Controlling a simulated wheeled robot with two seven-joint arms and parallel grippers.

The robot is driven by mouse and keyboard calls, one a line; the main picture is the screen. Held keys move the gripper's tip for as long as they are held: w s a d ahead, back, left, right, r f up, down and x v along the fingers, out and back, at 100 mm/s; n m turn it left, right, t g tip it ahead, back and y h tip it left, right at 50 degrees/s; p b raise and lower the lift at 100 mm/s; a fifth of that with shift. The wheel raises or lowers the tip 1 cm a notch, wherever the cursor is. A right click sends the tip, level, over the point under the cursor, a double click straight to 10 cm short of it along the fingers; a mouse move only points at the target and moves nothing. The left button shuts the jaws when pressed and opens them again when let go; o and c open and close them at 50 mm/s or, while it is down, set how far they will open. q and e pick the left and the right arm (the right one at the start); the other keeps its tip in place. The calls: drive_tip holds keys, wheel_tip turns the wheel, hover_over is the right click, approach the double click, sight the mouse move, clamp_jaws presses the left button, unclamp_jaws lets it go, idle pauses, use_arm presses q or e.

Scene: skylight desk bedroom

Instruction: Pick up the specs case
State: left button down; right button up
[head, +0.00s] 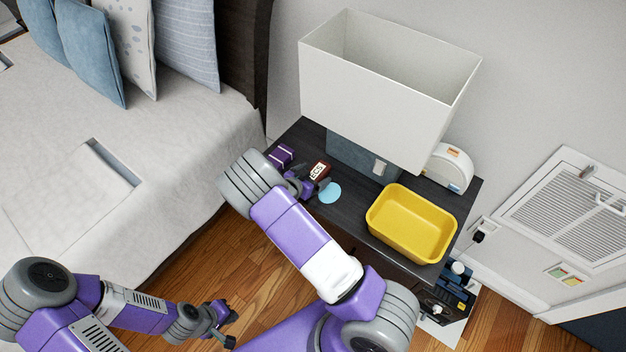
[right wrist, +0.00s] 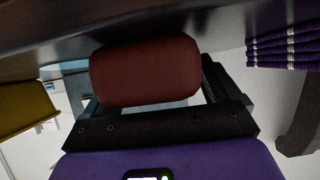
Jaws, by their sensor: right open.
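The specs case looks like a dark red, rounded case (right wrist: 146,72) in the right wrist view, lying between the two fingers of my right gripper (right wrist: 150,85). Whether the fingers touch the case cannot be told. My left gripper (head: 231,329) is open and empty, low over the wooden floor.
A purple striped item (head: 281,155) lies left of the case, and a light blue disc (head: 330,192) lies to its right. A yellow tub (head: 411,222), a large lamp (head: 385,85) and a white rounded device (head: 449,167) also stand on the nightstand. The bed (head: 110,220) is at left.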

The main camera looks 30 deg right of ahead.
drive_tip(key=c, duration=1.1)
